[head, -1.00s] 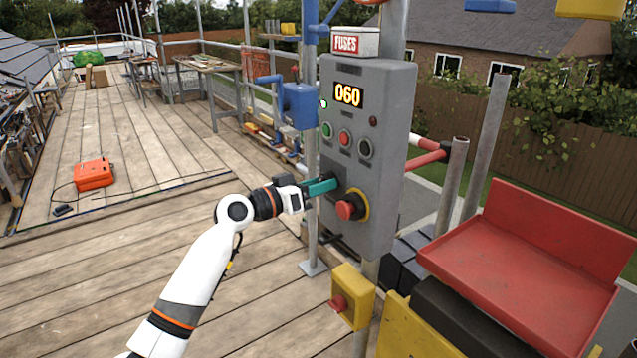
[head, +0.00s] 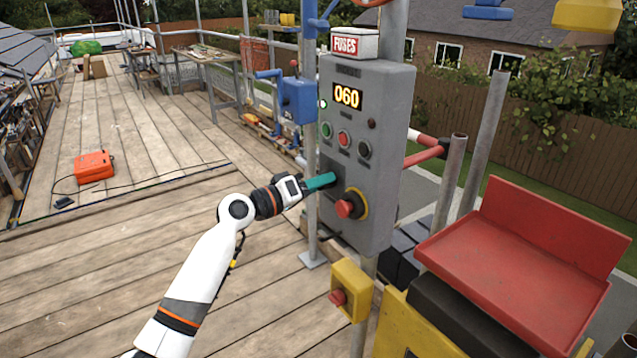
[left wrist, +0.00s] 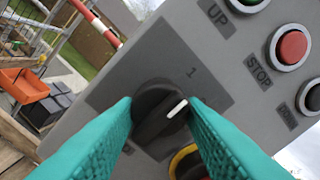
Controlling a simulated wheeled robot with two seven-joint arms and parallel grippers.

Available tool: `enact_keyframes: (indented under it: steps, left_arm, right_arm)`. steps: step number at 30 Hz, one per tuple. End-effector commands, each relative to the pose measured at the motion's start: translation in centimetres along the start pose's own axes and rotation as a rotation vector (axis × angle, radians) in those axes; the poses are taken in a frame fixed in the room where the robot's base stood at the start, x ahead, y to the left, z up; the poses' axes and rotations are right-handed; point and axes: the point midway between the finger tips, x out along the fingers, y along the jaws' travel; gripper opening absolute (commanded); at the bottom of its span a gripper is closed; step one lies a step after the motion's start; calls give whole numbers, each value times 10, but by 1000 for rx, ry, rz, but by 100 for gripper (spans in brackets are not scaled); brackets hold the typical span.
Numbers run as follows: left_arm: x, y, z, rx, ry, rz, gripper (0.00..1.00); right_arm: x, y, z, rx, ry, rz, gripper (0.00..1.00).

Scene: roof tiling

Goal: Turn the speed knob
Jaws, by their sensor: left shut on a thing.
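The speed knob (left wrist: 158,112) is black and round with a white pointer line, on a dark plate of the grey control box (head: 385,120). In the left wrist view the pointer lies near the mark "1". My left gripper (head: 328,181) has teal fingers; it also shows in the left wrist view (left wrist: 160,115), with one finger on each side of the knob, shut on it. In the head view the fingers hide the knob. The box display (head: 347,96) reads 060. My right gripper is not in view.
A red emergency button (head: 346,208) with a yellow collar sits just below the knob. Green, red and dark buttons lie above, the red one (head: 344,139) marked STOP. A red tray (head: 520,255) stands at the right. A yellow box (head: 350,290) hangs below.

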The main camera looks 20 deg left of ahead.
Motion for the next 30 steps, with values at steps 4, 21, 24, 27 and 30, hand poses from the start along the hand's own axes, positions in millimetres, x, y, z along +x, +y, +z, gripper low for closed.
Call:
enact_keyframes:
  steps: [4, 21, 24, 27, 30]
  left_arm:
    - [0, 0, 1, -3, -3, -1, 14]
    - [-1, 0, 0, 0, -1, 0, 59]
    - [-7, 1, 0, 1, -1, 1, 59]
    - [-22, 2, -1, 2, -1, 2, 59]
    - [-43, 3, -2, 3, -2, 3, 59]
  right_arm:
    - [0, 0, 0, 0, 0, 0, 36]
    - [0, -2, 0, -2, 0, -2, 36]
    - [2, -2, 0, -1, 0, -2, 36]
    - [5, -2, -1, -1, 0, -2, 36]
    - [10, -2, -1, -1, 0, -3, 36]
